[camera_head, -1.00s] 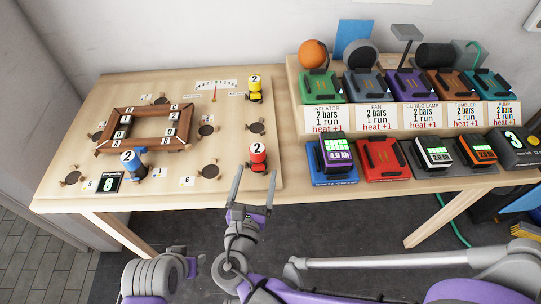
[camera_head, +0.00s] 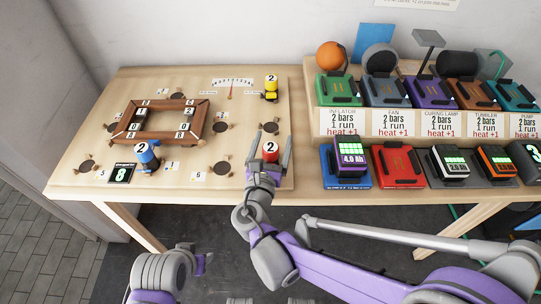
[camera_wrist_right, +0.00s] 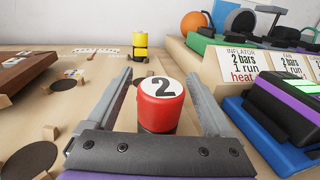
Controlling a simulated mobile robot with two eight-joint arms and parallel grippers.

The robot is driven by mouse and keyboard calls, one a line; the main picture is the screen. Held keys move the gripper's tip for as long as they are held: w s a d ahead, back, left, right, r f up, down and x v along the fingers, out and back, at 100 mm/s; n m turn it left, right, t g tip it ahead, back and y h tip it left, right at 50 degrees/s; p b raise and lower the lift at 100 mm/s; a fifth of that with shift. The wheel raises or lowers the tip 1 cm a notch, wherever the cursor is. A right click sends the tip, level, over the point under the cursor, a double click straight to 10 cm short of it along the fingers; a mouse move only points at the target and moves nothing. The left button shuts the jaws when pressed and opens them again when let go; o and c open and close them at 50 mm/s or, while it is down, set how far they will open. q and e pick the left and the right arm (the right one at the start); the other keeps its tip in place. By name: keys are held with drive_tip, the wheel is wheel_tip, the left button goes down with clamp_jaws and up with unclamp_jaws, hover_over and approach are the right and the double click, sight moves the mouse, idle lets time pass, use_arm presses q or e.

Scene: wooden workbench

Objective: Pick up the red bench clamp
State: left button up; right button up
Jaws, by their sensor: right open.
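The red bench clamp (camera_head: 270,149) stands near the front right of the wooden board, a white cap marked 2 on its top. In the right wrist view, the red clamp (camera_wrist_right: 161,104) stands upright between the two fingers, with a dark part below it. My right gripper (camera_head: 272,140) is open, one finger on each side of the clamp; I cannot tell whether either finger touches it. The gripper's fingers (camera_wrist_right: 160,95) also frame it in the wrist view. The clamp's lower part is hidden by the gripper. My left gripper is not clearly visible.
A blue clamp (camera_head: 147,156) stands left, by a wooden frame (camera_head: 127,132). A yellow clamp (camera_head: 271,86) stands behind the red one. Right of the board are a blue dock with a purple battery (camera_head: 350,156) and a red dock (camera_head: 400,166).

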clamp_jaws()
idle(0.4)
